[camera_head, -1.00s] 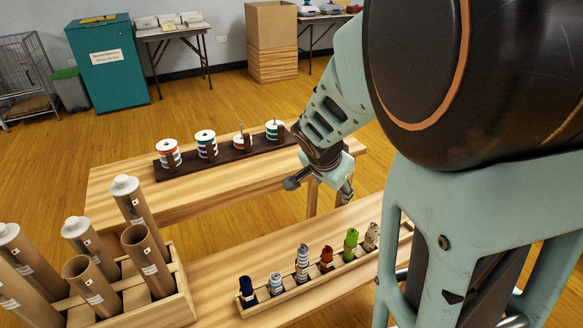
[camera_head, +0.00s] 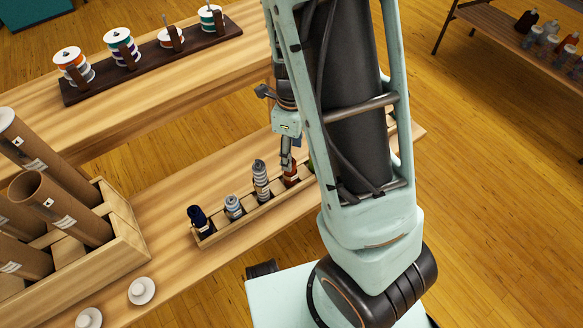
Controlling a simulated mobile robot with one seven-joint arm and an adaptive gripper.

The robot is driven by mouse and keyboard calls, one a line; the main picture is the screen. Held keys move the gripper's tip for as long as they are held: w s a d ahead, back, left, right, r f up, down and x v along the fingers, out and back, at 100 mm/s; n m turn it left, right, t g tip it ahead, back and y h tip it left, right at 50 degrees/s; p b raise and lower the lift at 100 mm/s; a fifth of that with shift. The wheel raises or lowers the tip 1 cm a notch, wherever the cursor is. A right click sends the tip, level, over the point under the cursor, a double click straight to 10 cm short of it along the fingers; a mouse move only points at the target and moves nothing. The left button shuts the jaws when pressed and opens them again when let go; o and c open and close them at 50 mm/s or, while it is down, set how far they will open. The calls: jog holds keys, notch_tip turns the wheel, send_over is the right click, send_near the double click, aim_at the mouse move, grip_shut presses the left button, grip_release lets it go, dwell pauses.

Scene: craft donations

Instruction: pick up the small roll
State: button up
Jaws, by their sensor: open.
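A wooden rack (camera_head: 222,235) on the near table holds a row of upright rolls. From the left they are a dark blue roll (camera_head: 199,217), a short pale blue-and-white roll (camera_head: 233,207), a taller grey-and-white roll (camera_head: 261,180) and a red roll (camera_head: 291,178). The pale blue one is the shortest I see. A bit of a green roll (camera_head: 310,164) shows beside my arm, which hides the rack's right end. My gripper (camera_head: 280,135) is open and points down over the rack. One finger is in front of or close to the red roll; I cannot tell if it touches.
A crate (camera_head: 130,250) of cardboard tubes stands left of the rack. Two white caps (camera_head: 142,290) lie in front of it. A dark spool stand (camera_head: 150,60) with ribbon spools is on the far table. A bottle shelf (camera_head: 500,20) is at the upper right.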

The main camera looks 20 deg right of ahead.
notch_tip(320, 180, down, 10)
jog(key=b, duration=0.5)
jog(key=shift+a, duration=0.15)
jog(key=shift+c, duration=0.3)
jog(key=c, duration=1.1)
jog(key=shift+r, duration=0.15)
